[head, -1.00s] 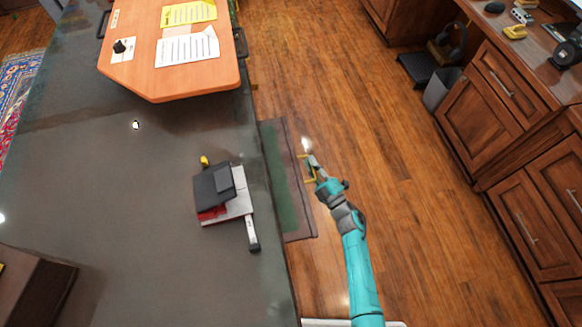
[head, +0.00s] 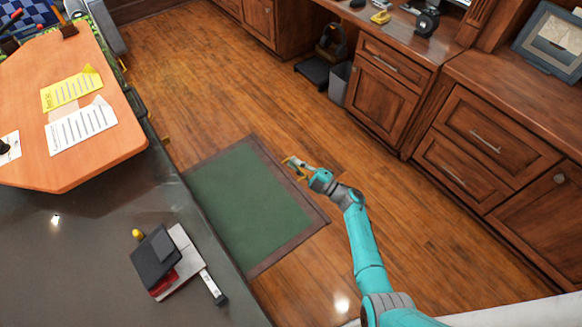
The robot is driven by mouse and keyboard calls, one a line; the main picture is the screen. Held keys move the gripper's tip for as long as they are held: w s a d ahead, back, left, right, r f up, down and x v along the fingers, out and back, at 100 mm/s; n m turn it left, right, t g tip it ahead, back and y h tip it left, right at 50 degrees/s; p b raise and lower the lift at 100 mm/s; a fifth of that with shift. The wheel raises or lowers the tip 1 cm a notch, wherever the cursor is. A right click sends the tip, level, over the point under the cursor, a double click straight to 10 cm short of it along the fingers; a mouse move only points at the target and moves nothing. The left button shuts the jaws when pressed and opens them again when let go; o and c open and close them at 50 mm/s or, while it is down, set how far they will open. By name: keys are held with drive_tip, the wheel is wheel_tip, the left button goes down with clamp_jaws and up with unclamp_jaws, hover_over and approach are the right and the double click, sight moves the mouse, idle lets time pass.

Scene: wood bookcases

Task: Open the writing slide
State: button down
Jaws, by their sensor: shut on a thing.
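The writing slide (head: 238,205) is a flat board with a green top and a brown border. It stands well out from under the dark counter, over the wood floor. My gripper (head: 294,165) is at the slide's outer right edge, shut on what looks like a small brass handle (head: 300,177) there. The fingertips are small in this view and partly blend with the handle. The slide's inner end is hidden under the counter.
The dark counter (head: 95,230) carries an orange board (head: 50,155) with papers and a black device (head: 160,255) on a stack. Wood cabinets (head: 480,145) line the right side, with a grey bin (head: 340,84) beyond. Open floor lies between.

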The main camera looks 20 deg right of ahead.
drive_tip(key=c, duration=1.3)
unclamp_jaws()
drive_tip(key=shift+o, duration=0.2)
drive_tip(key=v, duration=1.2)
